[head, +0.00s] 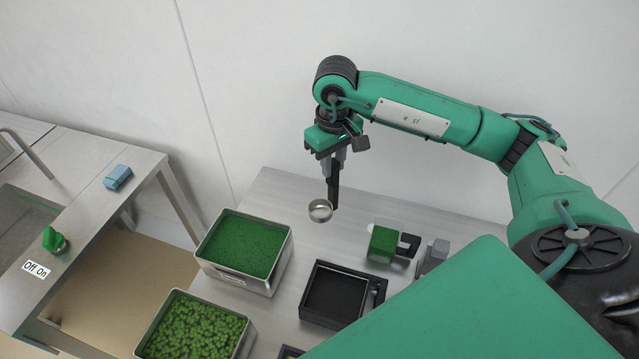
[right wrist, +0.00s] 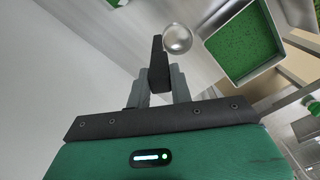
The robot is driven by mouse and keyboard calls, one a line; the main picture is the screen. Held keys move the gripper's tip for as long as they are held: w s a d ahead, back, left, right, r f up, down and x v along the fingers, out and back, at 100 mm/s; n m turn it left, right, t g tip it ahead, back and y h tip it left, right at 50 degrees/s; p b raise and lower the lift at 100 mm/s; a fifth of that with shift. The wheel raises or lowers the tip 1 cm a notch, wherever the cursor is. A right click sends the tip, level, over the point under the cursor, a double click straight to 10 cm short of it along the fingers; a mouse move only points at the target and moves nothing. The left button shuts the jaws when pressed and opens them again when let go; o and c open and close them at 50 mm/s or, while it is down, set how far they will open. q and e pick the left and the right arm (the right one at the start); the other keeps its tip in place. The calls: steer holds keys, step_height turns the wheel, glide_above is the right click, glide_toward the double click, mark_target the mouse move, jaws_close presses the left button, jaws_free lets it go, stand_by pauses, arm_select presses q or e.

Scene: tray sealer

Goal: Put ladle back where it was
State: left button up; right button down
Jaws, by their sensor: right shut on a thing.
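The ladle (head: 320,211) hangs from my right gripper (head: 335,163), its black handle upright and its round metal bowl at the bottom. The bowl is above the steel table, to the right of the tray of green food; I cannot tell how high. In the right wrist view, the gripper (right wrist: 158,90) is shut on the black handle, and the shiny bowl of the ladle (right wrist: 177,39) shows beyond the fingers. My left gripper is not in view.
On the table stand a metal tray (head: 286,262) of fine green food, another tray (head: 251,338) of green pieces, a black square holder (head: 309,310) and a green block (head: 382,243). At left is a steel counter with a green knob (head: 54,240) and blue box (head: 117,177).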

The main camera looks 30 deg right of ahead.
arm_select(q)
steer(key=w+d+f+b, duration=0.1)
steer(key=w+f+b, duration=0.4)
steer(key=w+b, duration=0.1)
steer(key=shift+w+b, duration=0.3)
steer(key=shift+b, duration=0.35)
arm_select(e)
steer(key=w+d+f, duration=0.1)
steer(key=d+f, duration=0.2)
steer(key=f, duration=1)
steer(key=shift+d+f+n, duration=0.3)
steer(key=shift+f, duration=0.1)
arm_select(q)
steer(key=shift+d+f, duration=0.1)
arm_select(e)
steer(key=shift+f, duration=0.1)
arm_select(q)
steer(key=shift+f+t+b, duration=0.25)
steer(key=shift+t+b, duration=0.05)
steer(key=shift+b, duration=0.15)
arm_select(e)
steer(key=shift+f, duration=0.1)
steer(key=c, duration=1.2)
jaws_free()
